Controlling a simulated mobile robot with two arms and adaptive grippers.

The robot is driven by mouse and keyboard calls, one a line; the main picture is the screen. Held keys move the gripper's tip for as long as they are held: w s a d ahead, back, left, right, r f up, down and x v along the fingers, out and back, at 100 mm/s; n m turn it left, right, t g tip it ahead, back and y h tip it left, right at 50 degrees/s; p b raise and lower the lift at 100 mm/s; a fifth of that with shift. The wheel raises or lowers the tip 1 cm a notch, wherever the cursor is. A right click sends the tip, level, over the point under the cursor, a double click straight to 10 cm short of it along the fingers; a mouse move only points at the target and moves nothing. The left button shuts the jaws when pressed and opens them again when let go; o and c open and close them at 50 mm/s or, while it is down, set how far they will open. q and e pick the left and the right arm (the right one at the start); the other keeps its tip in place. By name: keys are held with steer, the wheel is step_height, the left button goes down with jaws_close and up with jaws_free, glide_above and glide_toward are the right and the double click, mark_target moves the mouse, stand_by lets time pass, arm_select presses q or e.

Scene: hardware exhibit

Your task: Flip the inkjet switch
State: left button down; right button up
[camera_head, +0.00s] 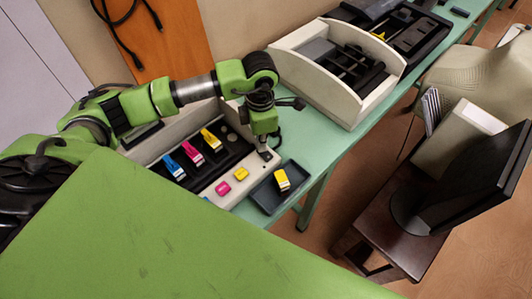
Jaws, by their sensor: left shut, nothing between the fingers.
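The inkjet unit (231,196) is a pale, open-topped housing on the green table, with a black inner bed. Blue (174,167), magenta (192,153) and yellow (211,139) cartridges stand in a row in it. A magenta button-like piece (223,188) and a yellow one (241,174) sit on its front ledge. My left gripper (266,153) points down at the right end of this ledge, with its fingers shut and empty. I cannot make out a switch there; the fingers cover that spot, and contact is unclear. My right gripper is out of view.
A dark tray (264,197) with a yellow cartridge (282,180) lies just right of the unit. A larger pale machine (307,76) stands behind on the same table (318,150). A dark monitor (487,172) stands on a brown stand at right.

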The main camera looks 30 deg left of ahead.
arm_select(q)
steer(key=shift+f+b, duration=0.4)
steer(key=shift+f, duration=0.1)
steer(key=shift+r, duration=0.2)
steer(key=shift+r+p, duration=1.95)
steer(key=shift+r, duration=1.45)
